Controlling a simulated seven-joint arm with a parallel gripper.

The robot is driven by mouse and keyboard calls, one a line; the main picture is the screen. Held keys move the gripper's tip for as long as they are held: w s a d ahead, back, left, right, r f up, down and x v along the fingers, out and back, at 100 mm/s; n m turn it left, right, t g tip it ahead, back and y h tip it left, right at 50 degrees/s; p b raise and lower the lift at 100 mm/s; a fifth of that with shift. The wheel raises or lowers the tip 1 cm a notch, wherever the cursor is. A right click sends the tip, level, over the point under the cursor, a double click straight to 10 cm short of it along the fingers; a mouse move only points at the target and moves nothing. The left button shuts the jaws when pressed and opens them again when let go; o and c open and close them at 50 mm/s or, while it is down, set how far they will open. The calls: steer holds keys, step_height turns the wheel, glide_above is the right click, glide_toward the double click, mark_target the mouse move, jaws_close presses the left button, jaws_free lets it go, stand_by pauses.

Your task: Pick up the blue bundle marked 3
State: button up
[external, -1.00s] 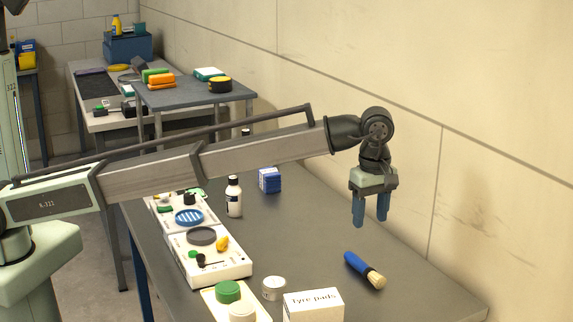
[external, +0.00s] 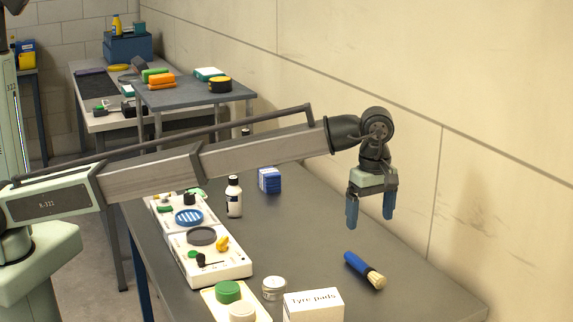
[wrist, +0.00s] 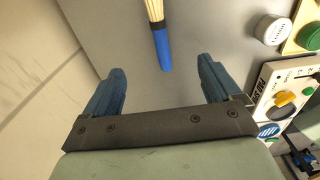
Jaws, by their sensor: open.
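My gripper (external: 370,222) is open and empty, pointing down above the bench. It is in front of and to the right of the bundle, well apart from it. In the wrist view its two blue fingers (wrist: 162,66) are spread wide.
A blue-handled brush (external: 364,269) lies below my gripper. A bottle (external: 234,197) stands left of the bundle; a tin (external: 273,288) and white box (external: 314,305) are in front. The wall bounds the right.

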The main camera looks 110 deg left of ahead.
steer(key=shift+o, duration=0.7)
steer(key=s+a+n, duration=0.1)
steer(key=s+a, duration=0.2)
steer(key=a, duration=0.6)
steer(key=s+a+n, duration=0.1)
steer(key=s+a, duration=0.3)
steer(key=a, duration=0.4)
steer(key=r+n+t, duration=0.1)
steer(key=n, duration=0.1)
glide_above(269, 171)
steer(key=s+d+m+t+y, duration=0.1)
steer(key=s+d+m+y, duration=0.15)
steer(key=m, duration=0.75)
steer(key=f+m, duration=0.3)
steer(key=m, duration=0.1)
steer(key=w+a+f+m, duration=0.1)
steer(key=f+m, duration=0.1)
steer(key=m, duration=0.2)
steer(key=w+a+f+m, duration=0.1)
steer(key=f+m, duration=0.2)
steer(key=m, duration=0.1)
steer(key=shift+a+f+m+t+h, duration=0.25)
steer(key=shift+f+m+t, duration=0.05)
steer(key=shift+f+t, duration=0.1)
steer(key=shift+d+x, duration=0.1)
steer(key=shift+x, duration=1.2)
steer(key=shift+d+x, duration=0.15)
steer(key=shift+x, duration=1.15)
steer(key=shift+s, duration=0.2)
steer(key=c, duration=0.8)
